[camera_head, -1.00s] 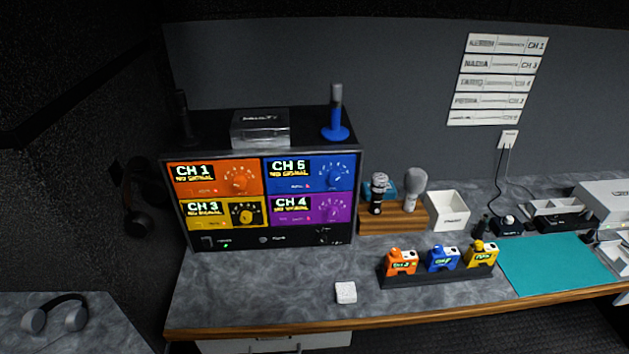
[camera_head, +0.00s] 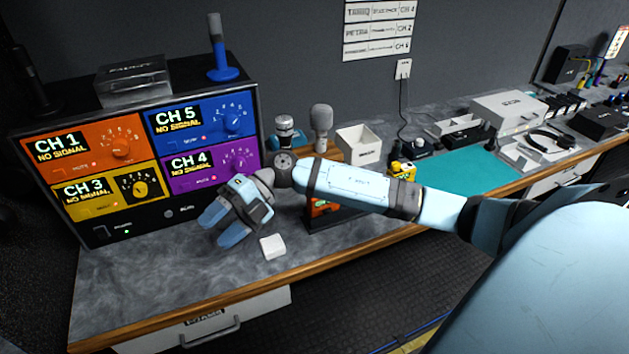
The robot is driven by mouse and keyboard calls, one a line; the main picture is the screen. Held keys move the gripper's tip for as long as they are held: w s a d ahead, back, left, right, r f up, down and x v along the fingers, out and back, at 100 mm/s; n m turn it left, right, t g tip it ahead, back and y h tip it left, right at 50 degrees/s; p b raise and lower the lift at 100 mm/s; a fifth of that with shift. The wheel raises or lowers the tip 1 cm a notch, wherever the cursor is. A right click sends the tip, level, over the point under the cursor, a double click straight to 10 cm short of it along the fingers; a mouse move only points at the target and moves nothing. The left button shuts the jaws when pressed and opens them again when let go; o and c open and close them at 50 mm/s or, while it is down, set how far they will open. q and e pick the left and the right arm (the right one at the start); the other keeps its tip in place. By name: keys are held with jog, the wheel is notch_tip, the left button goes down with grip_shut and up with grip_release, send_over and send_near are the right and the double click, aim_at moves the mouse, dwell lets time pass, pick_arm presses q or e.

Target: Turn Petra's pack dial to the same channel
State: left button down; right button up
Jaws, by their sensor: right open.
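The receiver rack stands at left with an orange CH 1 module (camera_head: 88,148), a blue CH 5 module (camera_head: 203,120), a yellow CH 3 module (camera_head: 110,190) and a purple CH 4 module (camera_head: 208,170), each with a dial. A wall strip (camera_head: 380,31) appears to read Petra, CH 2. My right gripper (camera_head: 215,231) is open and empty before the rack, left of the packs. My left gripper is out of view.
A white block (camera_head: 272,247) lies just right of my right gripper's fingers. Microphones (camera_head: 322,125) and a white box (camera_head: 358,145) stand behind my arm. A teal mat (camera_head: 465,175) lies to the right. The counter's front left is clear.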

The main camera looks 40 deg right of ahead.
jog(key=w+d+r+m+h+b, duration=0.1)
jog(key=w+d+r+h+b, duration=0.15)
jog(key=d+h, duration=0.8)
jog(key=w+d+r+m+h+b, duration=0.1)
jog(key=w+d+r+h+b, duration=0.2)
jog(key=d, duration=1.4)
jog(key=shift+t+h, duration=0.4)
jog(key=shift+h, duration=0.25)
jog(key=f, duration=1.5)
jog(key=shift+s, duration=0.4)
jog(key=c, duration=0.9)
